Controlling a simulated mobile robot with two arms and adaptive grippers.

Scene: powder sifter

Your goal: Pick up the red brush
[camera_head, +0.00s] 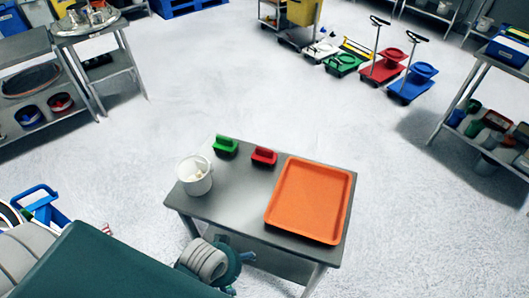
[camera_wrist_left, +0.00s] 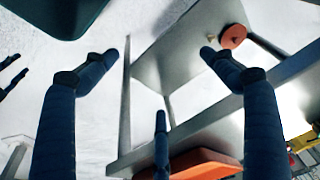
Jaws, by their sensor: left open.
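The red brush (camera_head: 264,156) lies on the grey table (camera_head: 228,206) in the head view, near the far edge, between a green brush (camera_head: 226,146) and an orange tray (camera_head: 311,198). My left gripper (camera_head: 234,266) is low in the head view, in front of the table's near left side, well apart from the red brush. In the left wrist view its dark blue fingers (camera_wrist_left: 160,57) are spread open with nothing between them. The red brush is not visible in the left wrist view. My right gripper is not seen in the head view.
A white bucket (camera_head: 195,175) with pale contents stands at the table's left corner. The orange tray covers most of the right side. Shelves (camera_head: 108,72) stand far left and another rack (camera_head: 478,110) far right.

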